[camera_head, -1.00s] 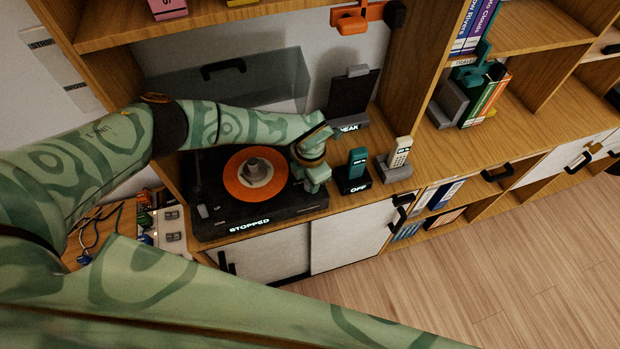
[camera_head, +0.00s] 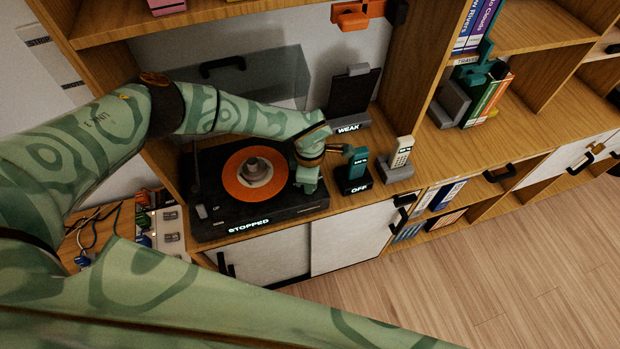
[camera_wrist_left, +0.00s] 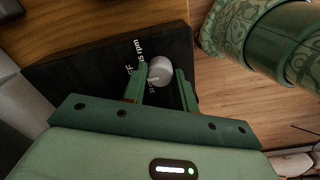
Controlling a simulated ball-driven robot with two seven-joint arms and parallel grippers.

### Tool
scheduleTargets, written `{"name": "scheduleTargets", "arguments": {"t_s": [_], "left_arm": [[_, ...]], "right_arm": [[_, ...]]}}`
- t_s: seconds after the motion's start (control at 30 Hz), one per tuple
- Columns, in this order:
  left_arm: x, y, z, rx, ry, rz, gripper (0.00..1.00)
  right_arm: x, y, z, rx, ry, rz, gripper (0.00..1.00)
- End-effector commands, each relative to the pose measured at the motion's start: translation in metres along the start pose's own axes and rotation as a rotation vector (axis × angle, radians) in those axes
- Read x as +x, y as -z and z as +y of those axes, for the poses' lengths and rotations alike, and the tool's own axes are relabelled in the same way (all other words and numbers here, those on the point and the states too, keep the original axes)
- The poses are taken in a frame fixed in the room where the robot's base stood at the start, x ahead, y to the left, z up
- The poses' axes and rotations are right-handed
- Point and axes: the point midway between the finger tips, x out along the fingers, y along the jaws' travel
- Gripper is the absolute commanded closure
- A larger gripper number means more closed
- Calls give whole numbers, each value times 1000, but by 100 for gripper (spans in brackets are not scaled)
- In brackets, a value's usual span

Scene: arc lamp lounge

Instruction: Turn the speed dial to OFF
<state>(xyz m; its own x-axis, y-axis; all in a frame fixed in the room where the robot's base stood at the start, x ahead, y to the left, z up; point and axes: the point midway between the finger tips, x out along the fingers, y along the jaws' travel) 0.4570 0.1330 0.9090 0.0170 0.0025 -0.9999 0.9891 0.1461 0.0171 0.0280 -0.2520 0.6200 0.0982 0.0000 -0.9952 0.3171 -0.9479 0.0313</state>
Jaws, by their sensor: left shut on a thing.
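The turntable (camera_head: 215,222) is a dark box on the wooden cabinet top, with an orange record (camera_head: 254,178) on its platter. A label at its front edge reads STOPPED. My left gripper (camera_head: 308,182) is low over the turntable's right end in the head view. In the left wrist view, its two green fingers (camera_wrist_left: 161,82) are on either side of the pale round speed dial (camera_wrist_left: 159,69), closed on it. Printing around the dial includes "rpm"; the rest is too partial to read, and I cannot tell the setting. The head view hides the dial behind the gripper. My right gripper is out of view.
A teal handset (camera_head: 357,162) on a dark base labelled OFF and a pale handset (camera_head: 401,152) stand right of the turntable. A dark panel labelled WEAK (camera_head: 352,100) stands behind. Switch-like boxes and cables (camera_head: 150,220) lie to the left.

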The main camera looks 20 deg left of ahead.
Motion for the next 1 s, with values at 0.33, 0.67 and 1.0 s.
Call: {"name": "scheduleTargets", "arguments": {"t_s": [0.33,0.67,1.0], "left_arm": [[0,-1,0,27,-1,-3,94],[0,-1,0,26,-1,-2,50],[-8,0,1,25,-2,-1,50]], "right_arm": [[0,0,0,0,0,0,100],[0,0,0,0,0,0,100],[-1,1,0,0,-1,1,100]]}}
